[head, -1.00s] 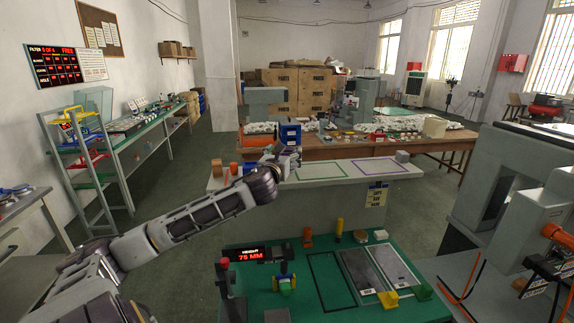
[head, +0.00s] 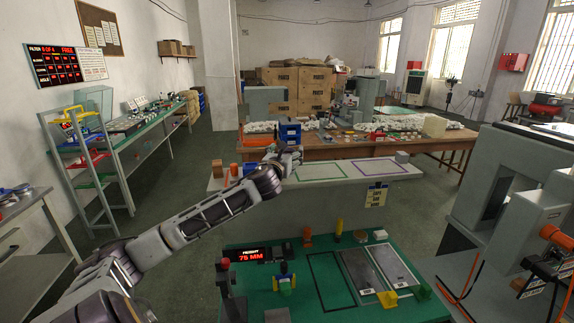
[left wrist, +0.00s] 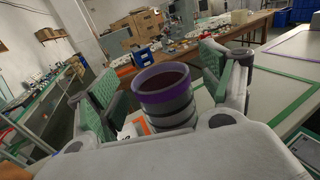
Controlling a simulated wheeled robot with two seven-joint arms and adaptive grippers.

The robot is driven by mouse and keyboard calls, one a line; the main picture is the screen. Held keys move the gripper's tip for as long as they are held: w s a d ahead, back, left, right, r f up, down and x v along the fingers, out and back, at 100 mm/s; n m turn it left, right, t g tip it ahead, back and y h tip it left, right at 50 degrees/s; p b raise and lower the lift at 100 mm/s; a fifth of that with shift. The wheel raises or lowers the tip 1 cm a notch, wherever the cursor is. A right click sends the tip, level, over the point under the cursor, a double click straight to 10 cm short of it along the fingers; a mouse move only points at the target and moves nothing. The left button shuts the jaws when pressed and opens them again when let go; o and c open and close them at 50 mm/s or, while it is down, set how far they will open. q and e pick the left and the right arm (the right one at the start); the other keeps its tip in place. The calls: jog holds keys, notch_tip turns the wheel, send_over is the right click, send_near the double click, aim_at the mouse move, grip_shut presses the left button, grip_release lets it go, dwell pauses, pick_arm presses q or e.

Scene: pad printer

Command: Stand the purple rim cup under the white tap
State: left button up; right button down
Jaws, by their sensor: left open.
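The purple rim cup (left wrist: 165,93) stands upright in the left wrist view, a dark grey cup with a purple band at its top. My left gripper (left wrist: 164,80) is open, with a green-padded finger on each side of the cup. I cannot tell whether either pad touches it. In the head view the left gripper (head: 290,154) is above the left part of the pale bench, and the cup cannot be made out there. I cannot make out the white tap in either view. My right gripper is not in view.
The pale bench (head: 330,185) bears a green outline (head: 320,172), a purple outline (head: 381,167) and a small grey block (head: 402,157). A green work mat (head: 310,260) with small fixtures lies nearer. Grey machinery (head: 500,180) stands at the right. A blue bin (head: 290,132) is behind the gripper.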

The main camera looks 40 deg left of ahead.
pick_arm(q)
jog(key=shift+x, duration=0.85)
jog(key=c, duration=1.2)
jog(key=shift+r, duration=0.1)
jog(key=shift+c, duration=0.2)
notch_tip(320, 180, up, 10)
jog(key=shift+p, duration=0.45)
